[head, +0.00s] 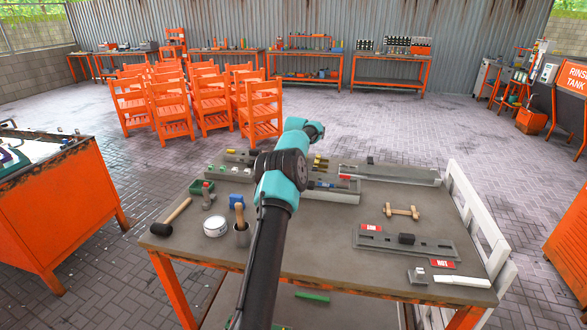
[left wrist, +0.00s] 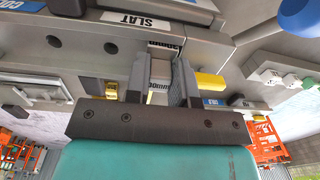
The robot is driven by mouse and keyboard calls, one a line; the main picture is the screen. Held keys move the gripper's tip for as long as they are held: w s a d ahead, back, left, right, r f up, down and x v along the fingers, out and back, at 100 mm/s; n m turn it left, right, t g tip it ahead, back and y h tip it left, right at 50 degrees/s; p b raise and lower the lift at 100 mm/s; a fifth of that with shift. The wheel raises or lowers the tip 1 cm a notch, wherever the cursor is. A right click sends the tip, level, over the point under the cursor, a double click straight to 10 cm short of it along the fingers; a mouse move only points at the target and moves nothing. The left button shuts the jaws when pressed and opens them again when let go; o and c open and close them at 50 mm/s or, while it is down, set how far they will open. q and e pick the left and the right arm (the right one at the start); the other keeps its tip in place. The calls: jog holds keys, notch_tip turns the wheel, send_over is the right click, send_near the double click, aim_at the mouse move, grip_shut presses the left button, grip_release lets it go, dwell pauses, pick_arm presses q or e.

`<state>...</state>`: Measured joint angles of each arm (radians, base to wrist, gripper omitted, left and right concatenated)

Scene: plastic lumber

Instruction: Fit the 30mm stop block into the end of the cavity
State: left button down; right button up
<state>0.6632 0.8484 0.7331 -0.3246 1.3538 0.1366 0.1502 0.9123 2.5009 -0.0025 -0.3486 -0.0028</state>
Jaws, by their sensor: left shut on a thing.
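In the left wrist view my left gripper (left wrist: 161,68) is shut on a small grey block (left wrist: 160,73) with a white label, partly legible as 30mm; this looks like the stop block. The fingers point down at a grey mould (left wrist: 85,52) with a white SLAT label (left wrist: 150,20). A second printed label (left wrist: 166,43) lies just beyond the fingertips. The block is over or at the mould's edge; I cannot tell if it touches or sits in a cavity. In the head view my left arm covers part of the moulds, and the fingers are hidden. My right gripper is not seen.
Yellow pieces (left wrist: 209,81) lie close beside the fingers. On the bench (head: 300,235) are a mallet (head: 172,218), a tin (head: 215,226), a cup (head: 241,238), a long mould (head: 385,242) and a wooden handle piece (head: 402,211). The bench's front middle is clear.

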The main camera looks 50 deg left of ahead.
pick_arm(q)
jog(key=shift+f, duration=0.1)
jog(key=c, duration=1.4)
grip_release()
jog(key=o, duration=0.5)
jog(key=shift+s+a, duration=0.1)
jog(key=shift+s, duration=0.05)
